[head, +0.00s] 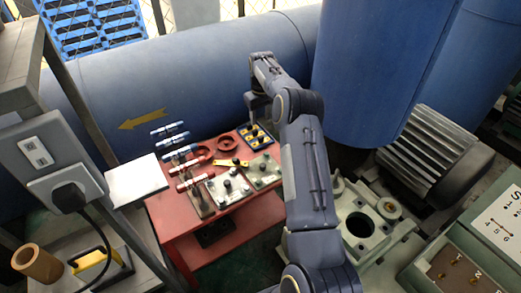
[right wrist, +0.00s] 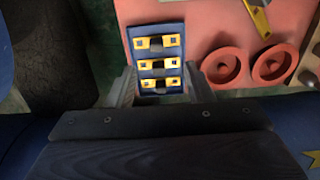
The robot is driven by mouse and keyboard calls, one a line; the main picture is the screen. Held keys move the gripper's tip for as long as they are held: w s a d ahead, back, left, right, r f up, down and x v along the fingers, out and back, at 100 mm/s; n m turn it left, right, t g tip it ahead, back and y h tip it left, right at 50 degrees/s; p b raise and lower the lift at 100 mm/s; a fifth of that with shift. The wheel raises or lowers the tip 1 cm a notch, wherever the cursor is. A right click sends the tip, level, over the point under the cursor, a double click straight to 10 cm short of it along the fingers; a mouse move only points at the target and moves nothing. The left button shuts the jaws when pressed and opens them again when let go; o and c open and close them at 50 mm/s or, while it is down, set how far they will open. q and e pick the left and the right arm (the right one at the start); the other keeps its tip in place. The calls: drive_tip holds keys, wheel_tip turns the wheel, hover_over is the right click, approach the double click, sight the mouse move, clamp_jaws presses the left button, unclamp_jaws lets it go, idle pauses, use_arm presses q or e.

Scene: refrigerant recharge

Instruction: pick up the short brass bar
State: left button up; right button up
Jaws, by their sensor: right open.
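A blue block (right wrist: 172,29) holds three yellow, brass-like bars with dark square marks: a far one (right wrist: 158,42), a middle one (right wrist: 159,64) and a near one (right wrist: 158,83). I cannot tell which is the short one. In the head view the blue block (head: 269,143) sits at the far right corner of the red table. My right gripper (right wrist: 158,90) is open and empty, its fingers on either side of the block's near end in the picture. In the head view this gripper (head: 256,112) hangs over that corner. I cannot judge its height. My left gripper is out of view.
The red table (head: 183,228) also bears red rings (head: 228,144), a yellow tool (head: 231,162), plates with black knobs (head: 228,187) and a rack of blue and red tubes (head: 180,150). A large blue tank (head: 190,80) lies behind. Green machinery (head: 365,225) stands to the right.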

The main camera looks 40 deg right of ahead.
hover_over(261, 136)
drive_tip(key=f, duration=0.4)
drive_tip(key=shift+s+f+b, duration=0.1)
drive_tip(key=shift+s+b, duration=0.15)
drive_tip(key=shift+b, duration=0.15)
wheel_tip(261, 136, down, 6)
drive_tip(key=shift+w+f+b, duration=0.1)
drive_tip(key=shift+w+b, duration=0.05)
drive_tip(key=shift+b, duration=0.85)
clamp_jaws()
